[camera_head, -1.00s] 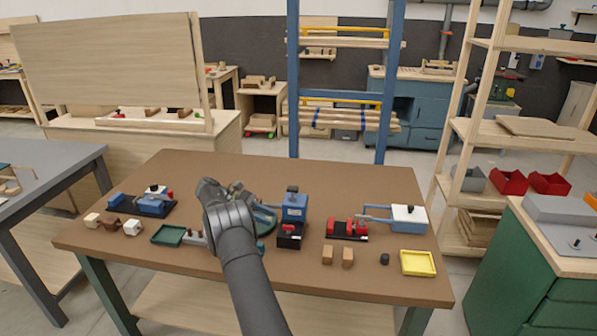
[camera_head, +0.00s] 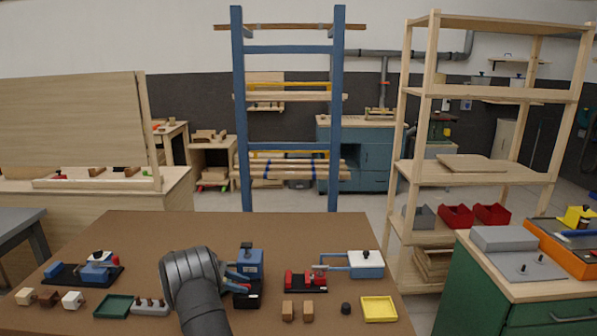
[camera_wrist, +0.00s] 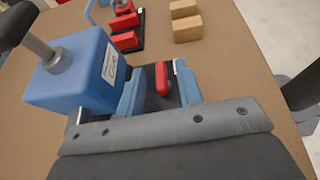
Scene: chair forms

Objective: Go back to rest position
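My gripper (camera_head: 238,279) is over the middle of the brown table (camera_head: 330,225), close beside a blue block-shaped device (camera_head: 250,262) with a black knob on top. In the wrist view my gripper (camera_wrist: 160,82) shows two blue-grey fingers held apart. A red lever-like part (camera_wrist: 162,78) on a black base shows in the gap between them. I cannot tell whether the fingers touch it. The blue device (camera_wrist: 85,75) stands just left of the fingers. The dark arm hides part of the table behind it.
To the right are a red clamp (camera_head: 305,282), a blue-and-white device (camera_head: 366,264), two wooden blocks (camera_head: 298,311), a black cylinder (camera_head: 346,309) and a yellow tray (camera_head: 379,320). To the left are a green tray (camera_head: 114,306) and a blue vise (camera_head: 97,270).

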